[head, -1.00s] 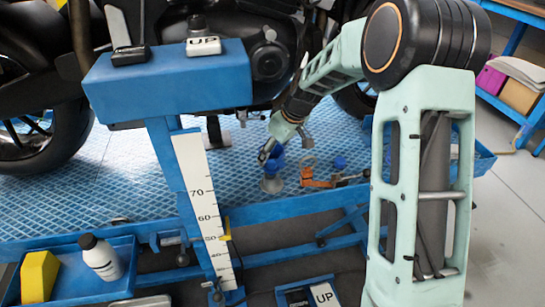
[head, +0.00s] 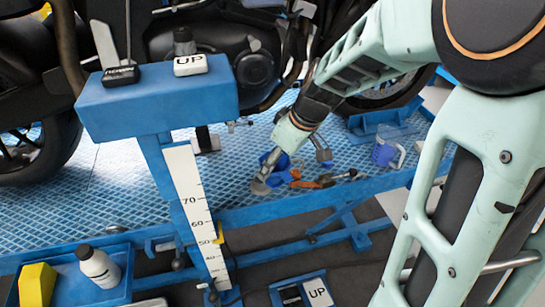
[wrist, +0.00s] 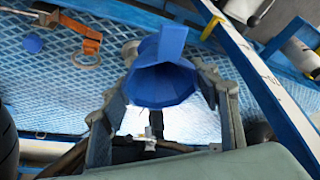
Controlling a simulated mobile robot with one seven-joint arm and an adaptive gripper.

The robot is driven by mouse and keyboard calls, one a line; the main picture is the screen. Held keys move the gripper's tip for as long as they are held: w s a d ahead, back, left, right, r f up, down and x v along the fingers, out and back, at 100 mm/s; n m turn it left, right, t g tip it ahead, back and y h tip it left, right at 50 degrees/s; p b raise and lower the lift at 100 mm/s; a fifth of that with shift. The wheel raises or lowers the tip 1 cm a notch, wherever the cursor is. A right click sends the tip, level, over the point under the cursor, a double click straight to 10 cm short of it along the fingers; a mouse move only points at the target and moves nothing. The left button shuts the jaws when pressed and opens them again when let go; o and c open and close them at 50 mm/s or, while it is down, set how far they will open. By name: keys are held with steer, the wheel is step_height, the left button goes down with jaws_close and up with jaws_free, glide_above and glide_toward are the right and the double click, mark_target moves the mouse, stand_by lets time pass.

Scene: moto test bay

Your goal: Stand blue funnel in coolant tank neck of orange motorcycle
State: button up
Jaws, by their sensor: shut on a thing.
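The blue funnel (wrist: 160,85) is between the two fingers of my gripper (wrist: 165,110) in the wrist view, its wide mouth facing the camera. My gripper is shut on it. In the head view my gripper (head: 270,178) is low over the blue ribbed platform, with blue of the funnel (head: 280,161) showing beside it. The motorcycle (head: 240,60) stands behind, its dark engine and wheels in view. I cannot make out the coolant tank neck, and little orange bodywork shows.
A blue jug (head: 384,153) stands to the right.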

step_height(320, 180, up, 5)
steer(key=p, duration=0.3)
steer(key=shift+s+r, duration=0.1)
steer(key=shift+s, duration=0.05)
stand_by(0.4)
